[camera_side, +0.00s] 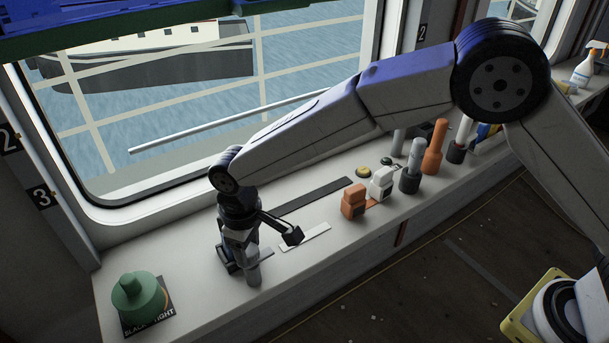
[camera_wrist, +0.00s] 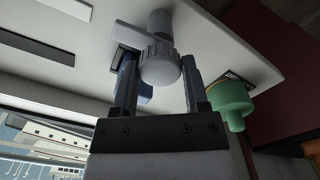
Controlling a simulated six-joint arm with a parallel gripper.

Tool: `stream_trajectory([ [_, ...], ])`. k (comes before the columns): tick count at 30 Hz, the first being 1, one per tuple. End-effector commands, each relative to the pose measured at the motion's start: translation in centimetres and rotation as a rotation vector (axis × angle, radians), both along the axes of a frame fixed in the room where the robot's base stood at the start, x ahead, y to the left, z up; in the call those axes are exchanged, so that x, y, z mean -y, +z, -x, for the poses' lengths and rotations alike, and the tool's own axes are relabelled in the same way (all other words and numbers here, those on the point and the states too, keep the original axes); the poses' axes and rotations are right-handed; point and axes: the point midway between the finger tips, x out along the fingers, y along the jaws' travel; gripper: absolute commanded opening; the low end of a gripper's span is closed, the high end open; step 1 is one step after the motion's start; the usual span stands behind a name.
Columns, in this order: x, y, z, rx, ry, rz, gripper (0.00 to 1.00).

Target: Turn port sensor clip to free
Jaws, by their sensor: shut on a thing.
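A grey clip with a ribbed round knob (camera_wrist: 160,66) is in the wrist view, with a short cylinder and a flat side arm behind the knob. I take it for the port sensor clip. Its grey lower part (camera_side: 253,271) shows below my gripper in the side view. My gripper (camera_wrist: 160,78) has one finger on each side of the knob and is shut on it. In the side view my gripper (camera_side: 240,240) points down at the sill. A dark blue part (camera_wrist: 143,93) shows beside the knob. The fingers hide some of the clip, and its exact turn is hard to read.
A green stepped piece (camera_side: 138,297) stands on a black lettered card (camera_side: 150,322) at the left. A white strip (camera_side: 306,237) and a dark strip (camera_side: 312,195) lie to the right. Orange (camera_side: 354,201) and white (camera_side: 383,184) blocks and several cylinders stand farther right. The window is behind.

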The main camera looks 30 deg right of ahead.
Motion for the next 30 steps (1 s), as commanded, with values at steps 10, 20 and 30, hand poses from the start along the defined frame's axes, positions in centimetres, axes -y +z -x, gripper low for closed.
stream_trajectory([
  [10, -0.04, 0.11, -0.07, 0.002, -0.082, -0.002, 0.00],
  [20, -0.05, 0.12, -0.08, 0.002, -0.083, -0.003, 0.67],
  [30, -0.01, 0.05, -0.03, 0.001, -0.081, -0.001, 0.93],
])
